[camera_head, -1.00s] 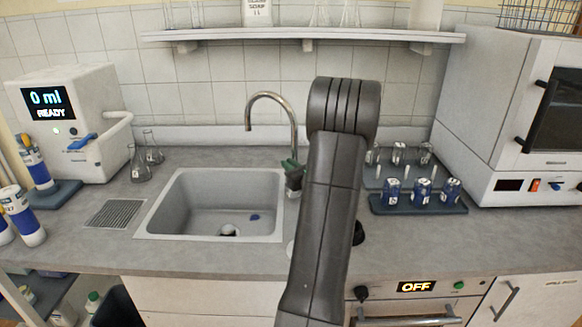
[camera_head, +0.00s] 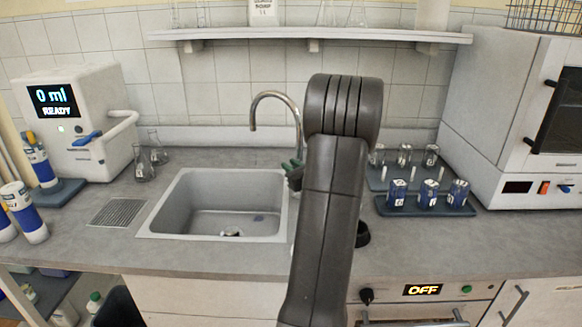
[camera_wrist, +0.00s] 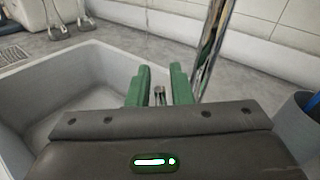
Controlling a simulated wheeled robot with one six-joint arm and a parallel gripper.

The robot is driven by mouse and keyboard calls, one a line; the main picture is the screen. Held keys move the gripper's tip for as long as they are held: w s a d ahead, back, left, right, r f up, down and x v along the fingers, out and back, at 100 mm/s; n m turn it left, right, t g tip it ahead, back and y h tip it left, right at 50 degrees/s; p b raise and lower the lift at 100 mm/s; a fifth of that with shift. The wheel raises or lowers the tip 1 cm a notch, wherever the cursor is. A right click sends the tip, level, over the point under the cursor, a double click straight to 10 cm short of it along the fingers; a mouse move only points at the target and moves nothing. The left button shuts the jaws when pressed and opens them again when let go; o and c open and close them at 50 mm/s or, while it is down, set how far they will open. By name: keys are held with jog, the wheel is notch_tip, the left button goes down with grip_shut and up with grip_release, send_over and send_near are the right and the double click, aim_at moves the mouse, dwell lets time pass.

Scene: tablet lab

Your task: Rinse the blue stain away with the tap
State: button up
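The blue stain (camera_head: 259,218) is a small, faint bluish spot on the sink floor, right of the drain. The grey sink (camera_head: 165,205) is set in the counter, and its wall also shows in the wrist view (camera_wrist: 25,95). The curved metal tap (camera_head: 270,95) rises behind the sink's right side; I see no clear water stream. My gripper (camera_head: 293,172) has green fingers and is low by the tap's base, partly hidden by my arm. In the wrist view my gripper (camera_wrist: 159,80) has its fingers apart, with a small metal piece between or beyond them; contact is unclear.
A white dispenser (camera_head: 75,120) reading "0 ml" and flasks (camera_head: 158,153) stand left. A shelf (camera_head: 310,35) hangs above. An oven (camera_head: 420,305) is below the counter.

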jog(key=b+v, duration=0.2)
jog(key=v, duration=1.1)
jog(key=shift+s+d, duration=0.15)
jog(key=shift+d, duration=0.05)
jog(key=shift+c, duration=0.5)
